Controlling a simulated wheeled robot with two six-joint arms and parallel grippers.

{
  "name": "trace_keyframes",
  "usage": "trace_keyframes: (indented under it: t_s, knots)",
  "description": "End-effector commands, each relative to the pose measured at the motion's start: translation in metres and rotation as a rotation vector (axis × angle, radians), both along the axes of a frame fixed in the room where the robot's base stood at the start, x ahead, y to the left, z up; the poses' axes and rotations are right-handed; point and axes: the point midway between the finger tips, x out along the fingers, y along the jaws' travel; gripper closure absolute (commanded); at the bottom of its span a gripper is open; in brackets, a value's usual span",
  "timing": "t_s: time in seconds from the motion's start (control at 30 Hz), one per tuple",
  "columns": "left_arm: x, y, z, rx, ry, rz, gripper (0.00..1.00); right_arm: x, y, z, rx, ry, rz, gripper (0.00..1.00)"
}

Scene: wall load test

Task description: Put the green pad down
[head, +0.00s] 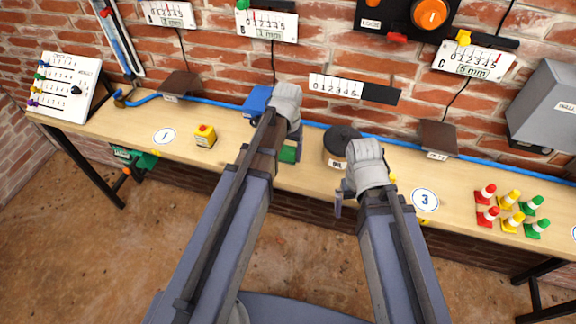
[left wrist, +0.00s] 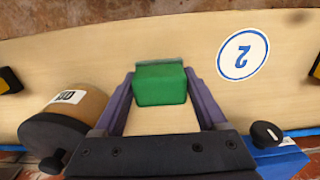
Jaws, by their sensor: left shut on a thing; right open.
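The green pad (head: 288,154) is in my left gripper (head: 289,150), over the wooden bench near its front edge. In the left wrist view, the pad (left wrist: 160,86) sits between the two purple fingers of my left gripper (left wrist: 160,90), which are shut on it. The white disc marked 2 (left wrist: 243,54) lies beside the pad, apart from it. I cannot tell whether the pad touches the bench. My right gripper (head: 365,192) is open, near the bench's front edge left of the disc marked 3 (head: 425,200). Its fingers are partly hidden by my wrist.
A black-topped drum (head: 341,139) stands right of the pad, and a blue box (head: 257,101) is behind it. Several cones (head: 510,204) stand right. Gauges hang on the brick wall.

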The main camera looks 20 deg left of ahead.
Motion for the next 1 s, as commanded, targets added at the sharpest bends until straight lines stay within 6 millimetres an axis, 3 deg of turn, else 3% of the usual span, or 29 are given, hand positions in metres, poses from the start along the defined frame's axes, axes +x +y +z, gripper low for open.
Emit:
trace_keyframes:
  t_s: [0.23,0.5,0.97,1.0]
  knots:
    - [0.0,0.0,-0.007,0.0,0.0,0.0,0.93,0.0,0.0,-0.008,0.0,0.0,0.0,0.0]
    - [0.0,0.0,-0.039,0.0,0.0,0.0,0.93,0.0,0.0,-0.039,0.0,0.0,0.0,0.0]
    - [0.0,0.0,-0.043,0.0,0.0,0.0,0.93,0.0,0.0,-0.043,0.0,0.0,0.0,0.0]
    - [0.0,0.0,-0.041,0.0,0.0,0.0,0.22,0.0,0.0,-0.041,0.0,0.0,0.0,0.0]
